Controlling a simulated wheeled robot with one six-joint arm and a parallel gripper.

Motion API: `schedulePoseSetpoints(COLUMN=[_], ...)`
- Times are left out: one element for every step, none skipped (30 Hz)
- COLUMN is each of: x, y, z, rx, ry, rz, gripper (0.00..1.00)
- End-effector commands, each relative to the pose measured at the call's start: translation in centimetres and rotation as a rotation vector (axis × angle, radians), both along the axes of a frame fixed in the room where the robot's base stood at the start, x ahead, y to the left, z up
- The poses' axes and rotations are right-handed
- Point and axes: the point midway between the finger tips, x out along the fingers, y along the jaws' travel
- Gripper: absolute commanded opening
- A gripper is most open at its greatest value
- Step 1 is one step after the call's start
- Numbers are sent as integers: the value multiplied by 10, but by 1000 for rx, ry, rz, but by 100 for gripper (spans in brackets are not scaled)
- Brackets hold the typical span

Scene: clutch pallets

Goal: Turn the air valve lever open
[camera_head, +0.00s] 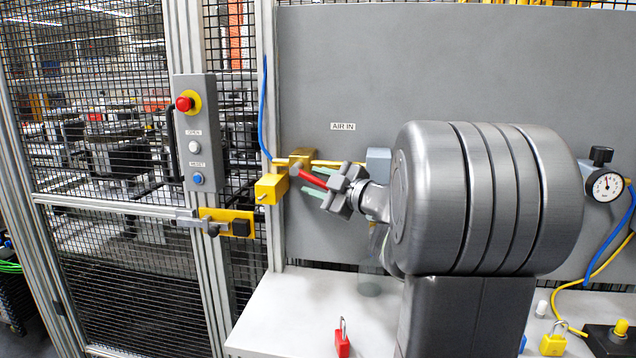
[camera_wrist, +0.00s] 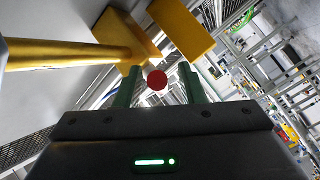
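The air valve has a yellow body (camera_head: 271,188) on the grey panel below the "AIR IN" label. Its red lever (camera_head: 312,181) points right and slightly down toward my gripper (camera_head: 320,183). In the wrist view, the lever's round red end (camera_wrist: 157,80) sits between the two green fingers of my gripper (camera_wrist: 160,85). A gap shows on each side of it, so the fingers are open around the lever without visibly closing on it. The yellow valve parts (camera_wrist: 180,28) are just beyond the fingertips. My arm hides part of the panel right of the valve.
A yellow pipe (camera_wrist: 65,53) runs close by on the left of the wrist view. A control box (camera_head: 196,130) and gate latch (camera_head: 228,222) are left of the valve. A red padlock (camera_head: 342,340) stands on the white shelf (camera_head: 285,315) below. A gauge (camera_head: 606,186) is at right.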

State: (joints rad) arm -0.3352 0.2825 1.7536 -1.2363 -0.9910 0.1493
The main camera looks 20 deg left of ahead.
Motion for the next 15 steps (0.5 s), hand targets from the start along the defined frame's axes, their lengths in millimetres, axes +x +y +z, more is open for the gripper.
schedulePoseSetpoints(x=[0,0,0,0,0,0,0,0,0,0,0,0,0,0,0], y=[0,0,0,0,0,0,0,0,0,0,0,0,0,0,0], z=[0,0,0,0,0,0,0,0,0,0,0,0,0,0,0], rx=[0,0,0,0,0,0,0,0,0,0,0,0,0,0,0], ry=[0,0,0,0,0,0,0,0,0,0,0,0,0,0,0], rz=[0,0,0,0,0,0,0,0,0,0,0,0,0,0,0], gripper=[36,36,36,36,36,32,26,20,12,6,0,0,0,0,0])
